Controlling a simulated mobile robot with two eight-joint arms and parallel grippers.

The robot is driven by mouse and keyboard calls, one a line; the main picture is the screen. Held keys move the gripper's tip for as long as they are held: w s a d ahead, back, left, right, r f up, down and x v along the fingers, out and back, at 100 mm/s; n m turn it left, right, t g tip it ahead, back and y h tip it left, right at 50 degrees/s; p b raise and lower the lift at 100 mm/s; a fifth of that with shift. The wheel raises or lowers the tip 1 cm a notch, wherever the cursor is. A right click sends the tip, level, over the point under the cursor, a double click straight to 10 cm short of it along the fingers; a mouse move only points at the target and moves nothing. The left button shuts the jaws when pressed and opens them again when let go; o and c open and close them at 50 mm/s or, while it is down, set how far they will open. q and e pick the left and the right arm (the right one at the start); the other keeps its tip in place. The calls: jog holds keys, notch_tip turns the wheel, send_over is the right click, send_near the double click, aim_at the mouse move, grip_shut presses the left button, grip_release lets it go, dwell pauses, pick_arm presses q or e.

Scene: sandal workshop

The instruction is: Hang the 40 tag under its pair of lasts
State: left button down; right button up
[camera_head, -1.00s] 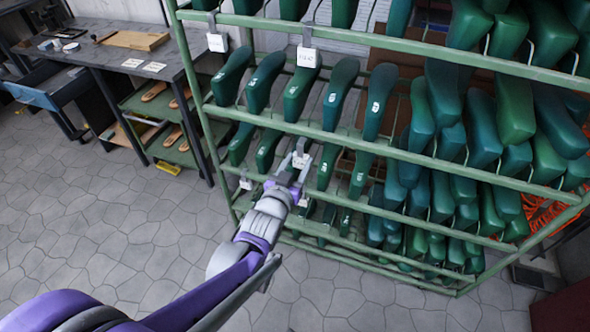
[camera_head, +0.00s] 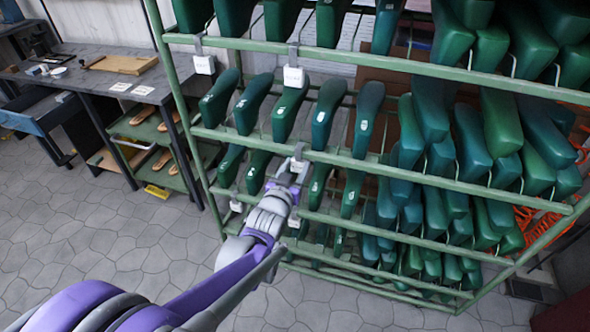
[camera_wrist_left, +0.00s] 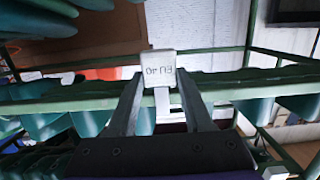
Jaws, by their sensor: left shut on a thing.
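My left gripper (camera_head: 297,172) is shut on a small white tag (camera_wrist_left: 159,68). The left wrist view shows the tag upright between the fingertips (camera_wrist_left: 160,92), its print upside down and reading EU 40. In the head view the gripper is in front of the rack's middle green rail (camera_head: 345,160). Green lasts with white labels stand above this rail, among them one last (camera_head: 287,108) straight above the gripper and its neighbour (camera_head: 326,112). The label sizes are too small to read. Whether the tag touches the rail cannot be told. My right gripper is not in view.
Other white tags hang from the upper rail, one at left (camera_head: 204,65) and one further right (camera_head: 293,77); another (camera_head: 236,206) hangs lower. More lasts crowd the rack's right side. A workbench (camera_head: 95,75) stands at left. The stone floor (camera_head: 110,240) is clear.

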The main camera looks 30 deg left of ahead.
pick_arm(q)
jog(key=shift+f, duration=0.2)
jog(key=shift+c, duration=1.1)
grip_release()
